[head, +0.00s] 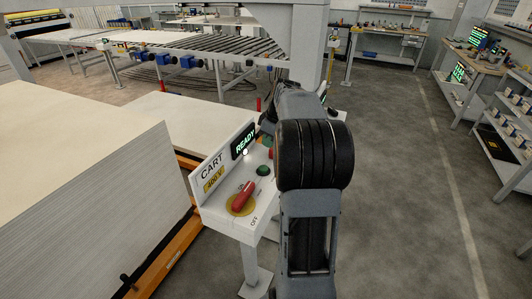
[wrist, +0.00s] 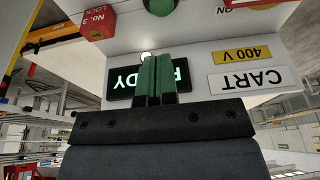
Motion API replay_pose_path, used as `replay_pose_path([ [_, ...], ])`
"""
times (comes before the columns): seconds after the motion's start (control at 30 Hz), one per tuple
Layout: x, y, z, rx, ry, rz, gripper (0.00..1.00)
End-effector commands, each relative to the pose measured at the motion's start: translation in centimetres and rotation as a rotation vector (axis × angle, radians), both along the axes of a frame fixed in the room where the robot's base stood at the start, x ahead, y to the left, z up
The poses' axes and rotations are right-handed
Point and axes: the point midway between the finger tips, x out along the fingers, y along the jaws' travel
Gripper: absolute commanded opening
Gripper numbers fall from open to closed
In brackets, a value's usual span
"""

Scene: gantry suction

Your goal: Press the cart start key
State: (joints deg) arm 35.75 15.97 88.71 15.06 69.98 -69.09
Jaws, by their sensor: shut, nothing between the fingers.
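The white cart control box (head: 222,200) stands on a post left of my arm in the head view, with a sloped top. A green round button (head: 264,171), likely the start key, sits on it behind a red rotary handle (head: 242,197) on a yellow disc. The green button also shows at the top edge of the wrist view (wrist: 160,6). My gripper (wrist: 155,62) is shut and empty, its green fingers in front of the lit READY display (wrist: 181,78). In the head view my arm hides most of the gripper. I see no clear contact with the button.
A red "No. 3 LOCK" part (wrist: 97,19) sits beside the green button. A small white lamp (head: 245,152) is by the display. Large stacked boards (head: 90,190) fill the left, and a roller conveyor (head: 205,45) stands behind. The floor to the right (head: 410,200) is clear.

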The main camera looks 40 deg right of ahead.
Motion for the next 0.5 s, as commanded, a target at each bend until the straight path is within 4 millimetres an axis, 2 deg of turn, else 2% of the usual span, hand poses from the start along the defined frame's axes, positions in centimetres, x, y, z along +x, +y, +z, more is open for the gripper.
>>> replay_pose_path([
  [0.2, -0.5, -0.4, 2.3, -0.002, -0.002, -0.002, 0.0],
  [0.5, -0.7, -0.5, 3.0, -0.001, -0.002, -0.002, 0.0],
])
